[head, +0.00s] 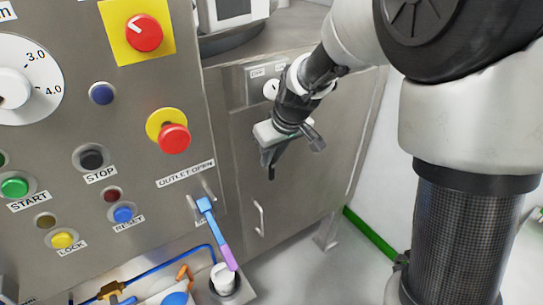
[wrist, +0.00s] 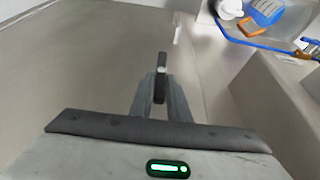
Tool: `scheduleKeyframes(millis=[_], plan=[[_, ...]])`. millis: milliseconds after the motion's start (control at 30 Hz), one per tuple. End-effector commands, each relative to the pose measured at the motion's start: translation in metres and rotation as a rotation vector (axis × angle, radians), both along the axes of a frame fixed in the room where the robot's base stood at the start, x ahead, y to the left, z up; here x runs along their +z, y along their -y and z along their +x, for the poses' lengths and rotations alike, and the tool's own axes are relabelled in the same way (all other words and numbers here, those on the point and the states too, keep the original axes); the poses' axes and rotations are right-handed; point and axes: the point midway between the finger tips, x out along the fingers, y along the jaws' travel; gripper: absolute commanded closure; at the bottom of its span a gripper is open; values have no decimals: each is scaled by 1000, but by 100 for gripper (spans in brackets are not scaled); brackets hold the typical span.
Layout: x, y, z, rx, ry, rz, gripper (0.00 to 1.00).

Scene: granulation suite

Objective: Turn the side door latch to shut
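The side door (head: 290,185) is a grey metal panel right of the control panel, with a pale upright bar handle (head: 258,217). Above it a small plate carries a white round knob (head: 271,90) and two labels, one seeming to read OFF. I cannot tell which fitting is the latch, or its position. My gripper (head: 270,176) points down in front of the door, above the bar handle and below the knob, and seems clear of both.
The control panel (head: 130,180) has several buttons and a blue-and-purple lever (head: 213,228) below the OUTLET OPEN label. Blue tubing (head: 165,262) and a white-capped container (head: 223,278) sit below. A green floor strip (head: 368,238) runs right of the cabinet. Floor before the door is clear.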

Motion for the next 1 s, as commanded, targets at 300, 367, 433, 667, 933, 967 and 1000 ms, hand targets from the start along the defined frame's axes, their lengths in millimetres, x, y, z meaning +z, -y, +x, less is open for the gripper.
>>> scheduleKeyframes(millis=[300, 367, 433, 667, 933, 967, 1000], plan=[[-2, 3, 2, -4, -28, 43, 100], [-3, 4, 2, -5, -43, 66, 100], [-4, 5, 3, -6, -67, 100, 100], [-5, 10, 7, -7, -172, 258, 100], [-6, 15, 10, -5, -318, 474, 100], [-7, 15, 10, -5, -333, 497, 100], [-7, 16, 11, -5, -355, 528, 100]])
